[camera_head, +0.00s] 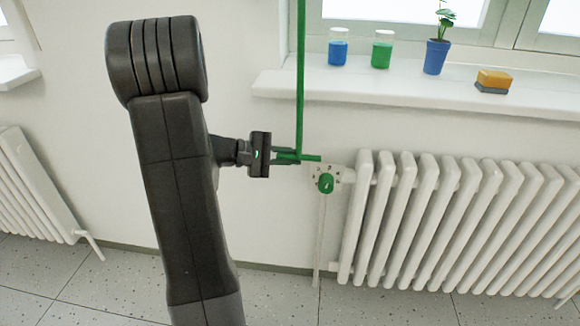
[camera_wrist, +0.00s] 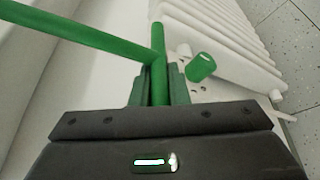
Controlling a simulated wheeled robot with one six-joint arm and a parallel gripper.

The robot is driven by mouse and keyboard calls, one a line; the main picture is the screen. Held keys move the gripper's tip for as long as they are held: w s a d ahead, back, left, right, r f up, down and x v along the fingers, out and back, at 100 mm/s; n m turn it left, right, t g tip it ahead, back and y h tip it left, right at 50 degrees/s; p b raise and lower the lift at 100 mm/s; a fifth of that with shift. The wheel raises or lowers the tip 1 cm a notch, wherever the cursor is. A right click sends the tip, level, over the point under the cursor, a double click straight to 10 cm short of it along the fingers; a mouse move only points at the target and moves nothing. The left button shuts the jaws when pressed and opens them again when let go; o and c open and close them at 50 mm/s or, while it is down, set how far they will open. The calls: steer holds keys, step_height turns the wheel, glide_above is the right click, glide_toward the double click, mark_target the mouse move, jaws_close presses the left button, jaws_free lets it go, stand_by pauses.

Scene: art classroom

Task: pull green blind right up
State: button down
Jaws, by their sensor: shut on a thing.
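A green pull cord or rod (camera_head: 300,75) hangs down in front of the window sill and ends in a short green crossbar handle (camera_head: 312,158). My gripper (camera_head: 287,157) is level with the handle and closed on it. In the wrist view my gripper (camera_wrist: 159,90) has a finger on each side of the green handle (camera_wrist: 157,62), and the green rod (camera_wrist: 75,30) runs off to the upper left. The blind itself is not in view.
A green radiator knob (camera_head: 326,183) on a white plate sits just below the handle, beside the white radiator (camera_head: 440,220). The sill (camera_head: 400,88) above carries a blue jar (camera_head: 338,50), a green jar (camera_head: 381,52), a potted plant (camera_head: 435,56) and a sponge (camera_head: 493,80).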

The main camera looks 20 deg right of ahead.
step_height(320, 180, up, 8)
steer(key=p, duration=0.3)
steer(key=c, duration=1.4)
jaws_free()
steer(key=shift+f, duration=0.1)
steer(key=p+v, duration=0.2)
steer(key=v, duration=1.1)
steer(key=shift+a, duration=0.4)
steer(key=shift+w, duration=0.15)
